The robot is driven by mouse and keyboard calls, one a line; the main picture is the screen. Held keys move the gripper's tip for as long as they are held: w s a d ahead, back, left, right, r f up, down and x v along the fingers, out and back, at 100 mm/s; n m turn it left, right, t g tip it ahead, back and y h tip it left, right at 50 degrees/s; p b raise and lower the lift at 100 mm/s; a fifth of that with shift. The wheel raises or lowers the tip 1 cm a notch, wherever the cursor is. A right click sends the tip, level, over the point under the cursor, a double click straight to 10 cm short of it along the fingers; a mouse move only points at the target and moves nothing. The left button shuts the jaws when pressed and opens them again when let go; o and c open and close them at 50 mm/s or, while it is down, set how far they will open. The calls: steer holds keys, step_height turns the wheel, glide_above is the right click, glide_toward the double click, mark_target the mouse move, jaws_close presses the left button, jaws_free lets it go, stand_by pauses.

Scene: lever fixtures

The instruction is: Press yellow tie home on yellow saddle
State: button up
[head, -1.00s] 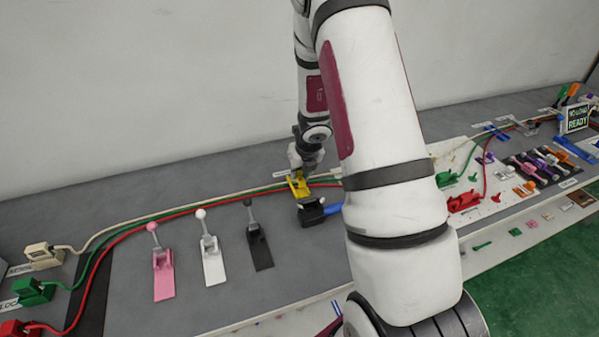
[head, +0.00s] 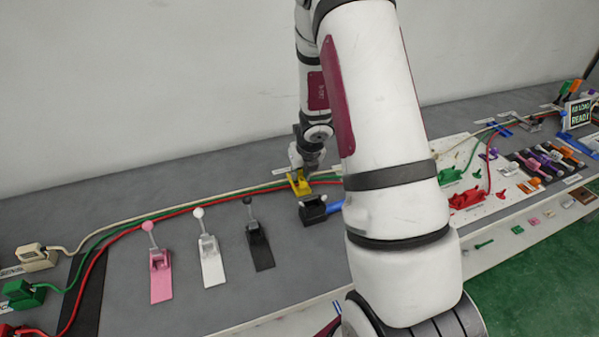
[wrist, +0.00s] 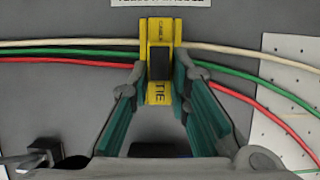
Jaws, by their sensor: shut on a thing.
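In the wrist view the yellow tie (wrist: 158,97), lettered TIE, lies between the teal fingers of my gripper (wrist: 160,76), which are shut on its sides. The yellow saddle (wrist: 160,27) shows just beyond, in line with the tie, with a dark part between. I cannot tell from here whether the tie sits fully down on the saddle. In the head view my gripper (head: 301,171) points down at the yellow parts, which blend together there. Cream, green and red cables reach the saddle from the left and come out on its right.
A black block with a blue handle (head: 318,212) stands just in front of the saddle. Pink (head: 160,272), white (head: 209,262) and black (head: 259,246) lever fixtures stand to the left. A white panel (wrist: 290,80) lies to the right. The grey bench behind is clear.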

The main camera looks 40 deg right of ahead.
steer(key=shift+f+b, duration=0.75)
steer(key=shift+b, duration=0.4)
stand_by(0.4)
steer(key=o, duration=1.4)
steer(key=shift+r, duration=0.2)
steer(key=shift+r+p, duration=0.8)
steer(key=shift+p, duration=0.85)
steer(key=shift+s+r+p, duration=0.1)
steer(key=shift+r+p, duration=1.3)
steer(key=shift+p, duration=1.5)
steer(key=shift+r+p, duration=0.25)
steer(key=shift+p, duration=0.1)
steer(key=shift+r+p, duration=0.75)
steer(key=shift+p, duration=0.2)
steer(key=shift+r, duration=0.1)
